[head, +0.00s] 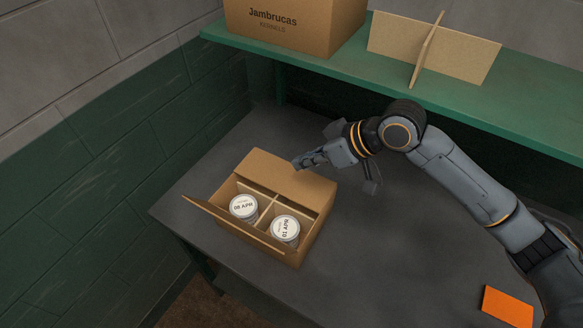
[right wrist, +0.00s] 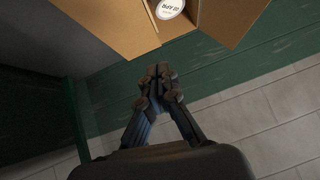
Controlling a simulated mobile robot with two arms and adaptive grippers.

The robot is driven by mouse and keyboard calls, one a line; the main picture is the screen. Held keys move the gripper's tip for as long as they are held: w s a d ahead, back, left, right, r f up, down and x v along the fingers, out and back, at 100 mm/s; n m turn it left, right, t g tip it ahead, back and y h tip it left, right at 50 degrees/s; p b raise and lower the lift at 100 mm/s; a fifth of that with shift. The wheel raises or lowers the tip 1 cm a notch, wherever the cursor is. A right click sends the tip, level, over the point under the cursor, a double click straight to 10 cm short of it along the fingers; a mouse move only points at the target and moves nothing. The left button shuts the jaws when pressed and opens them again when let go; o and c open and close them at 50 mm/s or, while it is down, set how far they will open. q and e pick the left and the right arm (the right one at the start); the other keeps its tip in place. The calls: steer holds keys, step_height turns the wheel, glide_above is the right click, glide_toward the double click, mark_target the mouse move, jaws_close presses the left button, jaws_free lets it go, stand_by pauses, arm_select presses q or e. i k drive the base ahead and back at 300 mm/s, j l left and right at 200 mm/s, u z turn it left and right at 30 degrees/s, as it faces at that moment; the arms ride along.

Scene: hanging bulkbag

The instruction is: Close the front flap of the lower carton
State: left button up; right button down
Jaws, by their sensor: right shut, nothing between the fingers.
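The lower carton (head: 312,235) is a brown box standing open on the grey table. Its front flap (head: 235,225) sticks up and outward along the lower-left side. The opposite flap (head: 285,178) is also raised. Inside are a cardboard divider (head: 265,212) and two white-lidded jars, one marked 08 APR (head: 243,207) and one marked 01 APR (head: 285,230). My right gripper (head: 300,163) is shut and empty, above the raised flap farther from the front. In the right wrist view its fingertips (right wrist: 158,72) are together, below the carton's open flaps (right wrist: 110,25). My left gripper is not in view.
A green shelf (head: 350,78) above the table holds a carton labelled Jambrucas (head: 290,25) and a loose cardboard divider (head: 435,50). An orange item (head: 507,306) lies at the table's lower right. A green and grey wall (head: 90,180) stands left. The table right of the carton is clear.

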mark_target(278, 246)
steer(key=k, duration=1.5)
